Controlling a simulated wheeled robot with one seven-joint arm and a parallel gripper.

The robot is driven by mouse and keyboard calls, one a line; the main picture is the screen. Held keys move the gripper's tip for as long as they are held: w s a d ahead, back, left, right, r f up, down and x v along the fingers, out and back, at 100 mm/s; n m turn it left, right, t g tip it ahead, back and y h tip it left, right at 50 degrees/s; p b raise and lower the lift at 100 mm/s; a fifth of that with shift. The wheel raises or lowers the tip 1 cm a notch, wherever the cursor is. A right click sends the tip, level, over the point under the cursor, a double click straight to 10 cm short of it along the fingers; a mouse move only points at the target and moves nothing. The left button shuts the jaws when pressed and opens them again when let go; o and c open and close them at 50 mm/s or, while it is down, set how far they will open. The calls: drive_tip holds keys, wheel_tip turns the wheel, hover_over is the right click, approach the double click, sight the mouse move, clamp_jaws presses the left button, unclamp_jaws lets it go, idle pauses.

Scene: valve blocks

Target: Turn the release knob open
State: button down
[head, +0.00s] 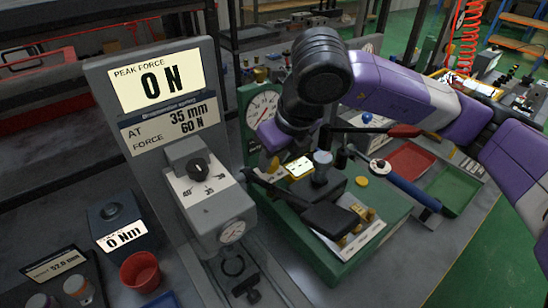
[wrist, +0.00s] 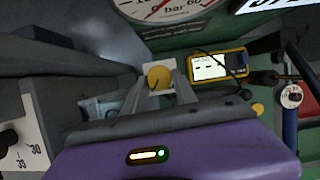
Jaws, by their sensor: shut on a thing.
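The release knob appears to be the round yellow knob (wrist: 159,77) in front of a pale plate, at the upper middle of the wrist view. My gripper (wrist: 158,90) has one finger on each side of it and is shut on it. In the head view my gripper (head: 270,153) reaches down beside the green valve block, below the pressure gauge (head: 263,112). The arm and gripper hide most of the knob there. How far the knob is turned cannot be told.
A yellow meter (wrist: 218,66) with a lit screen stands right of the fingers. A grey test stand (head: 150,130) rises close on the left. Red (head: 408,160) and green (head: 452,190) trays lie right.

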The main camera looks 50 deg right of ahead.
drive_tip(key=c, duration=1)
unclamp_jaws()
drive_tip(key=v, duration=0.7)
drive_tip(key=shift+s+r, duration=0.2)
drive_tip(key=shift+r, duration=0.15)
